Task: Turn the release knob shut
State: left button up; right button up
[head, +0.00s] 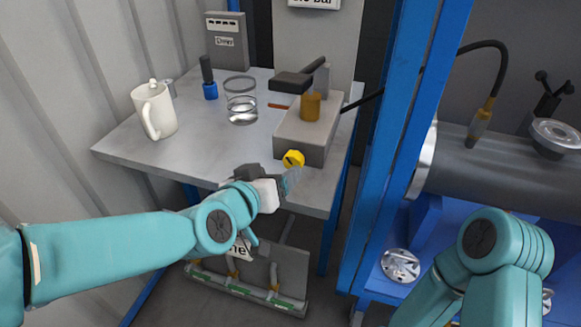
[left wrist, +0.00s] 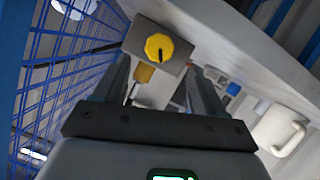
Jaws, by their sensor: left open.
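The yellow release knob (head: 293,159) sits on the front face of a grey box (head: 318,143) on the table. In the left wrist view the knob (left wrist: 159,47) shows a lobed rim and a dark slot mark, ahead of the fingers. My left gripper (head: 292,178) is just below and in front of the knob in the head view. In the left wrist view its two fingers (left wrist: 163,78) are spread apart with nothing between them, and the knob appears beyond the gap. I cannot tell whether a finger touches it. My right arm shows at the lower right, but its gripper is not visible.
An amber cylinder (head: 311,106) stands on the box. A blue post (head: 396,140) rises right of the table. A large grey cylinder (head: 490,170) lies beyond it.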

aim_at(292, 163)
pick_arm(q)
jog(key=x, duration=0.7)
jog(key=shift+w+d+f+b, duration=0.15)
jog(key=shift+w+b, duration=0.1)
jog(key=shift+b, duration=0.1)
jog(key=c, duration=1.1)
jog(key=shift+o, duration=0.2)
jog(key=m+y+p, duration=0.1)
jog(key=p, duration=0.3)
jog(key=m+p, duration=0.1)
jog(key=p, duration=0.4)
jog(key=shift+s+d+r+m+y, duration=0.1)
jog(key=shift+d+r+m+y, duration=0.05)
jog(key=shift+r+m+y, duration=0.2)
jog(key=shift+f+m+t+y+p, duration=0.25)
jog(key=shift+m+t+y+p, duration=0.15)
jog(key=shift+m+y+p, duration=0.45)
jog(key=shift+p, duration=0.3)
jog(key=o, duration=1.1)
jog(key=shift+c, duration=0.2)
